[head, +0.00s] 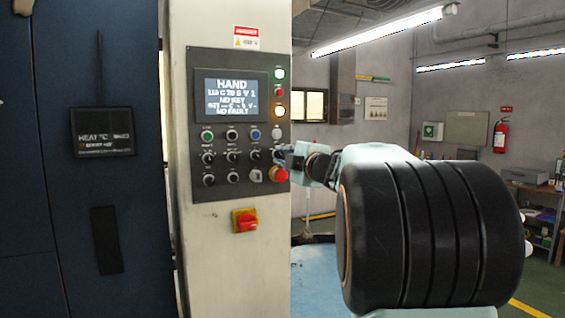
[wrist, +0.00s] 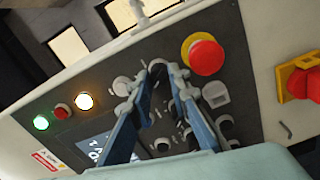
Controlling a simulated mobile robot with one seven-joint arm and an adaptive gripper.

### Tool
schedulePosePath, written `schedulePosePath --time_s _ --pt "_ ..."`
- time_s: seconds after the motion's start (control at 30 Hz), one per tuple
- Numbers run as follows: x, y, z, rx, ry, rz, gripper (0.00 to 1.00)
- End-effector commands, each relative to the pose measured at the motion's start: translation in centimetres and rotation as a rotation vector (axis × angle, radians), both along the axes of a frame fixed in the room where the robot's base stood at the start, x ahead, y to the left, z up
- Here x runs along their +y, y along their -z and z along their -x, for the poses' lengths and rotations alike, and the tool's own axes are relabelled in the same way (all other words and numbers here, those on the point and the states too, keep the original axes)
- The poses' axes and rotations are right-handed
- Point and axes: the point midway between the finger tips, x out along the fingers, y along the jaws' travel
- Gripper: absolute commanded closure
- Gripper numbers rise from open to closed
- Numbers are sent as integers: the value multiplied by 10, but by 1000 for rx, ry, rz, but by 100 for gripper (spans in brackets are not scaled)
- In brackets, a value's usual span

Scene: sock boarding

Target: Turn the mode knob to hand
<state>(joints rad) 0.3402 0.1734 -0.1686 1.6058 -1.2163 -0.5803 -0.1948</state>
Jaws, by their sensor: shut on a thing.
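The control panel (head: 230,120) is on the pale machine column. Its screen (head: 231,95) shows "HAND" on the top line, with "NO KEY" and "NO FAULT" below. My gripper (head: 285,154) reaches the panel's right edge from the right, just above the red emergency button (head: 278,175). In the wrist view, the blue fingers of my gripper (wrist: 157,82) are shut on a small grey knob (wrist: 158,68), which seems to be the mode knob. The fingers hide much of it, and I cannot read its pointer or labels. In the head view my gripper covers it.
Several small knobs and buttons (head: 231,134) sit close to my gripper's left. The red emergency button (wrist: 206,57) stands out beside the fingers. A red and yellow switch (head: 245,220) is below the panel.

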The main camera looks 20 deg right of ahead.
Motion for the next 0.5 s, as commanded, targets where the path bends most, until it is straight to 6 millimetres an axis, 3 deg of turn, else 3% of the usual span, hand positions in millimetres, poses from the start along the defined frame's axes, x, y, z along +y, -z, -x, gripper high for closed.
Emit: schedulePosePath --time_s 0.5 --pt "0 1 0 -6 0 196 100"
